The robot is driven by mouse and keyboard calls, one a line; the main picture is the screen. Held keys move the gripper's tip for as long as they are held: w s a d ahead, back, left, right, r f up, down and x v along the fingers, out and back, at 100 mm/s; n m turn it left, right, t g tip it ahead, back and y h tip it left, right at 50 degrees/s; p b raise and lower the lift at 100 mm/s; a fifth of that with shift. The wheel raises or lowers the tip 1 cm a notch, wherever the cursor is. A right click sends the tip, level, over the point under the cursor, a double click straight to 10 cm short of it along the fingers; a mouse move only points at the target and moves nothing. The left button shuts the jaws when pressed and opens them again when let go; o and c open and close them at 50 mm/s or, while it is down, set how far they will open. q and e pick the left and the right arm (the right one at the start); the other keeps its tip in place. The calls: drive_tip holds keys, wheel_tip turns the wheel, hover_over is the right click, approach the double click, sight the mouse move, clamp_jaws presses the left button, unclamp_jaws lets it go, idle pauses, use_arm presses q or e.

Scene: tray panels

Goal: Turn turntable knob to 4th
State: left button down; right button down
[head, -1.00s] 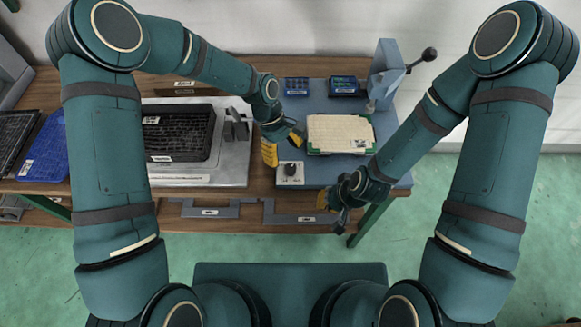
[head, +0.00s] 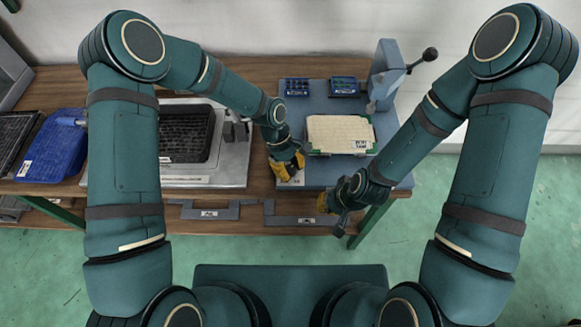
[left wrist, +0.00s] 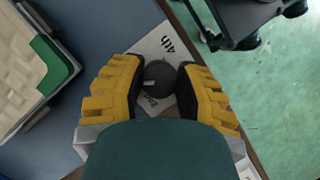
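The turntable knob (left wrist: 158,76) is a round dark dial with a pale pointer mark, on a white plate (left wrist: 160,42) with printed labels. In the left wrist view, my left gripper (left wrist: 161,80) has its yellow fingers with dark pads on either side of the knob, with narrow gaps. It looks open; contact cannot be made out. In the head view, my left gripper (head: 290,167) covers the knob and most of its plate. My right gripper (head: 327,202) is low at the front edge of the blue-grey panel (head: 345,104); its opening is too small to tell.
A cream block on a green-edged base (head: 341,134) stands right of my left gripper. A grey bracket with a black-knobbed lever (head: 387,75) is at the back right. A black tray (head: 186,134) on a metal plate and a blue bin (head: 52,147) lie to the left.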

idle(0.4)
use_arm(q)
drive_tip(key=m+y, duration=0.1)
drive_tip(key=m, duration=0.1)
drive_tip(key=m+g+b, duration=0.1)
drive_tip(key=m, duration=0.2)
drive_tip(key=shift+s+f+m+y, duration=0.1)
drive_tip(key=shift+m+y, duration=0.2)
drive_tip(key=shift+y, duration=0.1)
drive_tip(key=m+y+b, duration=0.1)
drive_tip(key=m+y, duration=0.1)
drive_tip(key=m, duration=0.3)
drive_tip(key=m+y, duration=0.1)
drive_tip(key=m, duration=0.2)
drive_tip(key=m+y+b, duration=0.1)
drive_tip(key=m, duration=0.2)
drive_tip(key=shift+t, duration=0.3)
drive_tip(key=m, duration=0.2)
drive_tip(key=m+t+y, duration=0.1)
drive_tip(key=m, duration=0.2)
drive_tip(key=shift+t+y+b, duration=0.3)
drive_tip(key=shift+b, duration=0.05)
drive_tip(key=shift+m, duration=0.3)
drive_tip(key=c, duration=0.6)
unclamp_jaws()
